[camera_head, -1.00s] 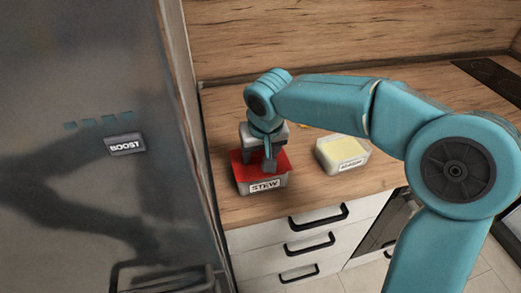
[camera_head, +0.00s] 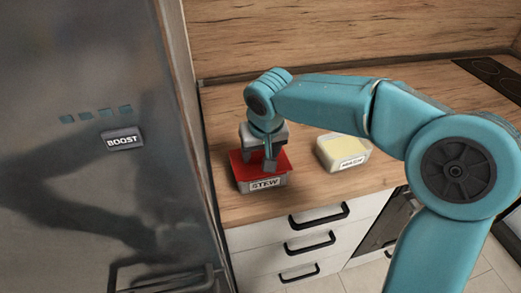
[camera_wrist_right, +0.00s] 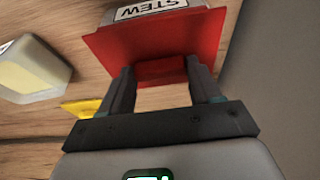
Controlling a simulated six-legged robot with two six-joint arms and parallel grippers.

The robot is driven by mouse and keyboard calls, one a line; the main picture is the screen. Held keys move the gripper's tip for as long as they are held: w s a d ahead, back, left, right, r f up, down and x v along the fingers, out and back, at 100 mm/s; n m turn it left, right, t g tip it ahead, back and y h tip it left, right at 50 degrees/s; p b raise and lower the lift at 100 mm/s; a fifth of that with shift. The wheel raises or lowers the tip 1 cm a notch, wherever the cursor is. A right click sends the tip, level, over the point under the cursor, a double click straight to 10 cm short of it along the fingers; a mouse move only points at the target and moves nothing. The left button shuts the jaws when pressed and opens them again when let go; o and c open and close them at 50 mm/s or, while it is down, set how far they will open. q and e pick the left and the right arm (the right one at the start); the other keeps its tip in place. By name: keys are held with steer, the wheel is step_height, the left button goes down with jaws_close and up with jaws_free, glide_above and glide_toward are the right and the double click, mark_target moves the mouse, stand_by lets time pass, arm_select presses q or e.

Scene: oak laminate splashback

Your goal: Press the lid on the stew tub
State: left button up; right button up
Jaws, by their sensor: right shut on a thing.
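The stew tub (camera_head: 266,184) is a grey container with a STEW label, standing on the counter next to the fridge. Its red lid (camera_head: 242,165) lies over the top of the tub; whether it is fully seated cannot be told. My right gripper (camera_head: 269,162) reaches down onto the lid from above. In the right wrist view the fingers are shut on the raised red grip of the lid (camera_wrist_right: 110,45), and the tub's label (camera_wrist_right: 150,8) shows beyond the lid's edge. My left gripper is not in view.
A second tub (camera_head: 343,152) with a pale yellow lid stands to the right on the wooden counter (camera_head: 310,185). A small yellow piece (camera_wrist_right: 82,107) lies nearby. The fridge (camera_head: 80,190) borders the left side. A dark hob (camera_head: 495,75) is at the far right.

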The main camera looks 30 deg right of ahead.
steer(key=o, duration=1.2)
steer(key=shift+o, duration=0.2)
steer(key=shift+r+p, duration=2.8)
steer(key=shift+r, duration=0.75)
jaws_close()
